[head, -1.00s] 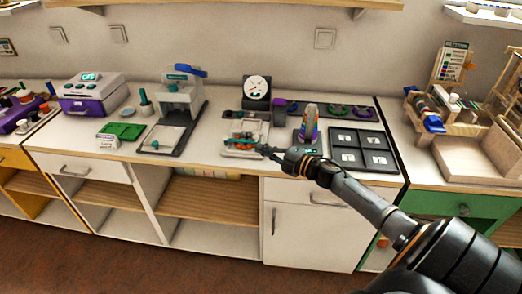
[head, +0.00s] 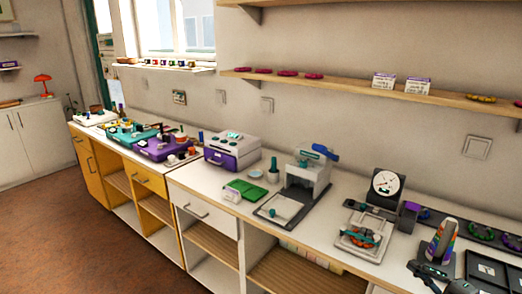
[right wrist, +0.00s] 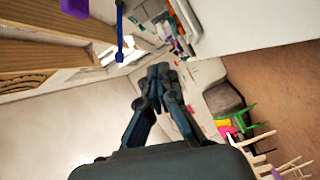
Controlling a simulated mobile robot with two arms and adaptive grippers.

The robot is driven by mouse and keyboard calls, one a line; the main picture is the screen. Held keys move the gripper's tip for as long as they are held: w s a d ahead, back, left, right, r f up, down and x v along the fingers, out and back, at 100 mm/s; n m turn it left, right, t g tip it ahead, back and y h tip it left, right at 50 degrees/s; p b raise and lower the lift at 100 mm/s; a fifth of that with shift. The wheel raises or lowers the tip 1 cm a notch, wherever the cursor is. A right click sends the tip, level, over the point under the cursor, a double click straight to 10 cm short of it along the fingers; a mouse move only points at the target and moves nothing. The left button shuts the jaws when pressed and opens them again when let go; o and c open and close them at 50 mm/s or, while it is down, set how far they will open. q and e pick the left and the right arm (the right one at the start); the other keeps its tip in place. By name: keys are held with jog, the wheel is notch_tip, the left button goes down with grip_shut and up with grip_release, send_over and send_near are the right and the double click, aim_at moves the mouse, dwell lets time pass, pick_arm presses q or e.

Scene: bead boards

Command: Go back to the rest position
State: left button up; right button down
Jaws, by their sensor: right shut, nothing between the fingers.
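My right gripper (head: 418,266) is at the lower right edge of the head view, in front of the worktop near the rainbow-striped upright object (head: 441,243). In the right wrist view my right gripper (right wrist: 158,72) has its dark fingers closed together with nothing between them. Whether it touches anything in the head view is hard to tell. My left gripper is not in view.
The worktop holds a purple-and-white device (head: 232,150), a press (head: 308,175), a dial gauge (head: 385,184) and a small plate with a teal part (head: 360,237). A wooden shelf (head: 350,82) runs above. Brown floor (head: 90,230) lies open at the left.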

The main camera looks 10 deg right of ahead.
jog(key=a+f+m+h, duration=0.2)
jog(key=s+a+f+m+h, duration=0.1)
jog(key=m, duration=0.2)
jog(key=a+f+m+h, duration=0.2)
jog(key=shift+s+a+f+g+h, duration=0.15)
jog(key=shift+a+f+g+h, duration=0.15)
jog(key=shift+f, duration=0.05)
jog(key=s+a+f+m+g, duration=0.3)
jog(key=s+a+m+g, duration=0.25)
jog(key=s+a, duration=0.65)
jog(key=s+a+f+m+g, duration=0.3)
jog(key=s+a+m+g, duration=0.3)
jog(key=s+a, duration=0.6)
notch_tip(320, 180, down, 25)
jog(key=s+d+n+g, duration=0.1)
jog(key=n+g, duration=0.1)
jog(key=s+d+f+g, duration=0.1)
jog(key=s+d+f, duration=0.2)
jog(key=s+f, duration=1.4)
jog(key=shift+s+d, duration=0.15)
jog(key=shift+s, duration=0.15)
